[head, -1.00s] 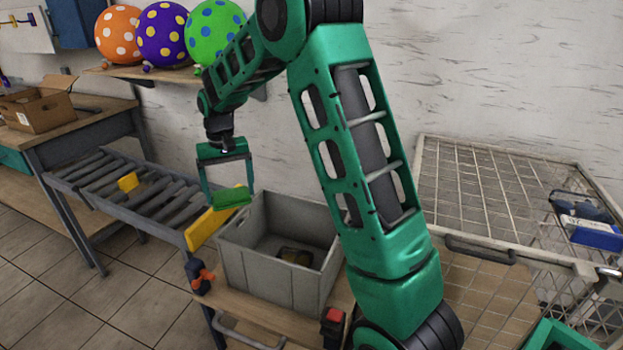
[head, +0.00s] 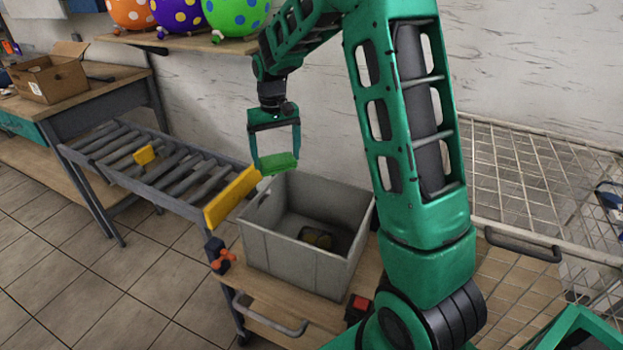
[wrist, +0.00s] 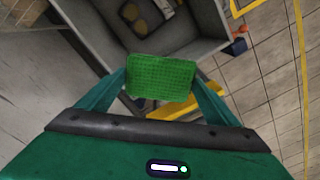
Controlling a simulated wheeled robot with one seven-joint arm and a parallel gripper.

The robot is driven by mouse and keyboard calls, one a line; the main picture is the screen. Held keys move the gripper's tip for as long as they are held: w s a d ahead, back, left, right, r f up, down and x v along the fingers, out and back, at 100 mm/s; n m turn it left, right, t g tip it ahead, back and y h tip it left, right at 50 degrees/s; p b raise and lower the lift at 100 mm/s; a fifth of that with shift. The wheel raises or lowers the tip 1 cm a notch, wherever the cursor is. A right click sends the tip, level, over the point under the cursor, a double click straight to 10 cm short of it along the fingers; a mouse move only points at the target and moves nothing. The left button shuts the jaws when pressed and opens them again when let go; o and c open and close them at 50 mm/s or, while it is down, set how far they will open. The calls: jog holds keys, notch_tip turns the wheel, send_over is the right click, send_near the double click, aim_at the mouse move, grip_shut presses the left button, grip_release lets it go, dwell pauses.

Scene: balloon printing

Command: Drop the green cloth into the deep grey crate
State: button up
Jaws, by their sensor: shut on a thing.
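The green cloth (head: 278,162) is a small flat green piece held between the fingertips of my gripper (head: 276,158). In the wrist view the cloth (wrist: 160,77) spans the gap between both fingers of my gripper (wrist: 160,82). The deep grey crate (head: 290,255) stands open on a wooden bench top, and its wall also shows in the wrist view (wrist: 90,30). My gripper is above the crate's back left rim area. A dark and yellowish item (head: 317,237) lies on the crate's floor.
A yellow bar (head: 232,197) stands at the end of the roller conveyor (head: 150,165), left of the crate. A wire mesh cage (head: 530,180) is at right. An orange and black device (head: 220,257) sits at the bench's left edge. Balloons (head: 180,14) are on a shelf above.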

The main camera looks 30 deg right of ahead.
jog(key=s+d+f+n, duration=0.1)
jog(key=s+d+n, duration=0.25)
jog(key=s, duration=0.25)
jog(key=s+d+f+n, duration=0.2)
jog(key=s+d+n, duration=0.1)
jog(key=s+n, duration=0.25)
notch_tip(320, 180, down, 6)
jog(key=shift+s+a, duration=0.15)
jog(key=o, duration=0.9)
jog(key=shift+r, duration=0.1)
